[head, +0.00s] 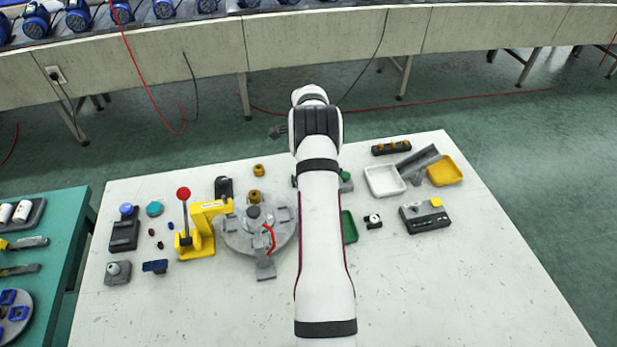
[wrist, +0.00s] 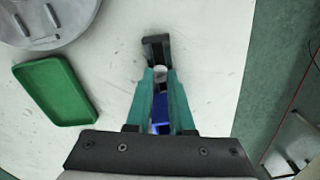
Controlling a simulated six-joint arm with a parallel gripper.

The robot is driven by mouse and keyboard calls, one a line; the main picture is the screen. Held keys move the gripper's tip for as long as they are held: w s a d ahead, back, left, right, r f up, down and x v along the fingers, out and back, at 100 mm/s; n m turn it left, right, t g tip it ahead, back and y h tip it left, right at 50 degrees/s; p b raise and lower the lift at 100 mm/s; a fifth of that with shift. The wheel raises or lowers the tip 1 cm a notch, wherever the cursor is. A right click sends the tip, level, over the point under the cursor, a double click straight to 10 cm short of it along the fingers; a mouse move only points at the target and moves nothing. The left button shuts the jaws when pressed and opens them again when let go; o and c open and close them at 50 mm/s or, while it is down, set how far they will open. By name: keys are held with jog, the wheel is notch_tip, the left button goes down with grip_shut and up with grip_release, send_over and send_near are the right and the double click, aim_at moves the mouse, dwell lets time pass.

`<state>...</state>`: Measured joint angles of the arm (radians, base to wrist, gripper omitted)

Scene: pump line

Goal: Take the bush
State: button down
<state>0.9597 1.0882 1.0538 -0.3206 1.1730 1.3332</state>
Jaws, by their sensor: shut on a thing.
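Something blue (wrist: 160,108) shows between the fingers. In the head view my white arm hides the gripper and the held part. Brass-coloured rings stand on the table (head: 258,170) and on the round grey fixture (head: 240,238), and several sit in a black rack (head: 379,150).
A green tray (wrist: 57,90) lies left of my gripper in the wrist view. A yellow press (head: 198,240) with a red knob stands left of the fixture. A white tray (head: 384,181), a yellow tray (head: 445,171) and a grey box (head: 426,218) are right. The table's front right is clear.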

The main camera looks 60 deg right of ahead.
jog(key=shift+r, duration=0.55)
jog(key=shift+r, duration=2.15)
